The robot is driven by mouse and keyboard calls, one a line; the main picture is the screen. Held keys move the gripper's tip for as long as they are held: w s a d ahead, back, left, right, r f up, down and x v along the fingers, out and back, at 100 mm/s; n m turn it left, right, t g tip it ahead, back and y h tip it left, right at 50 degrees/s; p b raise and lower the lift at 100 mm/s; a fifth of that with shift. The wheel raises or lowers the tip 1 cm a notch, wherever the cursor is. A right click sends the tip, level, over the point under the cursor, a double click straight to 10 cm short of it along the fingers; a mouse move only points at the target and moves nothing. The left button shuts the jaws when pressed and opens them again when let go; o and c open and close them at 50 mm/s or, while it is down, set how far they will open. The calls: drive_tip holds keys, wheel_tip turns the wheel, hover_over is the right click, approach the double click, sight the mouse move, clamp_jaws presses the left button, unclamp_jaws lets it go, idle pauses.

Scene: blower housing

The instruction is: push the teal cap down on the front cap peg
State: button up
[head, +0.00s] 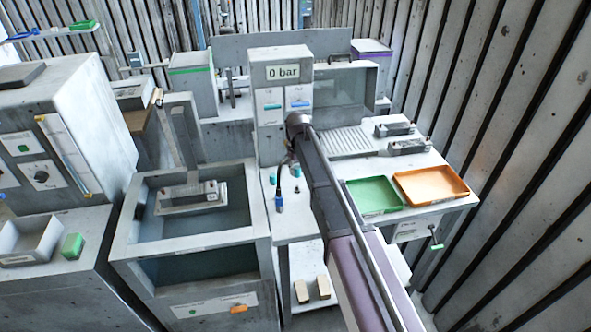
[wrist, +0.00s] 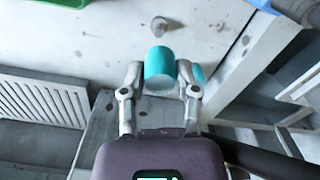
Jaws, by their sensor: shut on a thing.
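My gripper (wrist: 160,82) has its two fingers closed on the sides of a teal cap (wrist: 160,64) in the wrist view. This cap appears as a small teal spot beside my arm in the head view (head: 297,171). A short grey peg (wrist: 158,25) stands on the pale bench top, above the cap in the wrist picture and apart from it. A second teal piece (wrist: 198,73) shows behind the right finger, partly hidden; it also shows in the head view (head: 272,179). My arm hides most of the gripper in the head view. The cap's exact height above the bench is unclear.
A blue-ended hose (head: 279,203) hangs at the bench's front left. The green tray (head: 374,196) and orange tray (head: 430,184) lie to the right. The gauge cabinet (head: 281,100) reading "0 bar" stands behind. A water tank (head: 190,240) is to the left.

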sight(297, 177)
drive_tip(key=shift+f, duration=0.2)
drive_tip(key=shift+f+b, duration=1.8)
drive_tip(key=shift+b, duration=0.2)
drive_tip(key=shift+f+b, duration=1.6)
idle(2.1)
drive_tip(key=o, duration=1)
drive_tip(key=shift+w+r, duration=0.1)
